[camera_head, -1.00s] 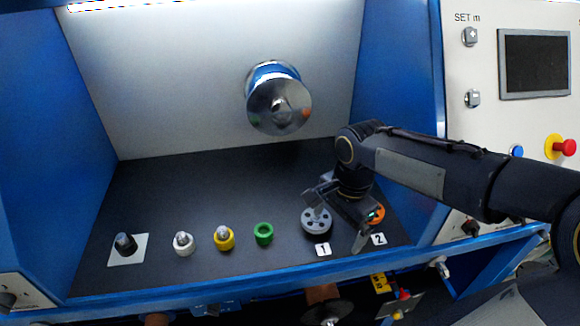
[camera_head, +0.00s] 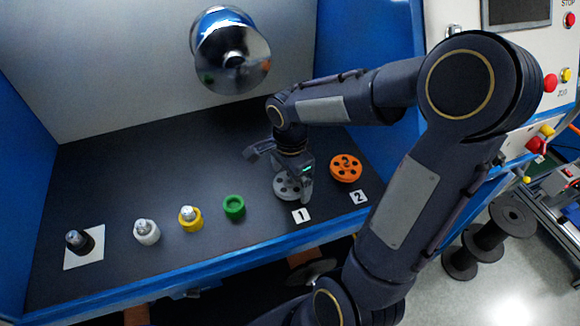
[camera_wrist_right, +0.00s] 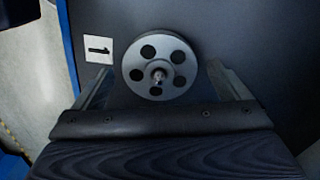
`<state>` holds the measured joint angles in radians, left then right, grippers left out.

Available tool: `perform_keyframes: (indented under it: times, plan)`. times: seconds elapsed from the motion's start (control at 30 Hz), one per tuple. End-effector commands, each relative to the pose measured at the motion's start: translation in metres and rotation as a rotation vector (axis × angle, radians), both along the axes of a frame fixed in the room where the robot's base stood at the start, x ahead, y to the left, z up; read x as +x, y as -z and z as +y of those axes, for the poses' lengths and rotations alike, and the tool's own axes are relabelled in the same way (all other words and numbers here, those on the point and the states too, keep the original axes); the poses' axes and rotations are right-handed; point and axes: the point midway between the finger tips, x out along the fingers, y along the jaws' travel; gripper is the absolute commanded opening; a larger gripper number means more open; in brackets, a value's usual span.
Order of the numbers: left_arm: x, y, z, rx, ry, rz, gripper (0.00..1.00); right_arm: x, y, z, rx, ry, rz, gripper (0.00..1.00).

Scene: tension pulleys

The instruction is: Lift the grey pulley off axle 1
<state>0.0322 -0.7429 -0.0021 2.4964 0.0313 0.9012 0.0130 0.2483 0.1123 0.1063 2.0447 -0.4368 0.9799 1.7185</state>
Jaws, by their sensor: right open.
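The grey pulley (camera_head: 287,187) sits at the label 1 (camera_head: 301,215) and is partly hidden by my right gripper in the head view. In the right wrist view the grey pulley (camera_wrist_right: 157,67) shows as a disc with several round holes and an axle tip (camera_wrist_right: 158,76) at its centre. My right gripper (camera_head: 281,170) is open above it. In the right wrist view its two fingers (camera_wrist_right: 157,80) stand one on each side of the pulley, apart from it. My left gripper is not in view.
An orange pulley (camera_head: 346,168) sits close by at label 2 (camera_head: 359,197). Green (camera_head: 234,207), yellow (camera_head: 190,218) and white (camera_head: 146,231) parts and a black part (camera_head: 78,240) stand in a row to the left. A shiny metal drum (camera_head: 233,58) projects from the back wall.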

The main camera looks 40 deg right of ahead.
Motion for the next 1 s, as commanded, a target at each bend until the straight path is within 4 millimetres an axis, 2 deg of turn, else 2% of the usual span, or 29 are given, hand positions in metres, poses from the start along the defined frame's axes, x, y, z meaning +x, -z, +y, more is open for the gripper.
perform_keyframes:
  times: [0.33,0.73,1.0]
  plan:
    - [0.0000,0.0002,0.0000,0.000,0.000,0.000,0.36,-0.0001,0.0049,0.0001,0.001,0.000,0.000,0.96]
    - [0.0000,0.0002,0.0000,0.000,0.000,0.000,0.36,0.0000,0.0046,0.0002,0.001,0.000,-0.001,0.43]
    - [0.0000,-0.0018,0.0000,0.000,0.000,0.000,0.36,0.0002,0.0018,0.0002,0.001,0.000,-0.002,0.43]
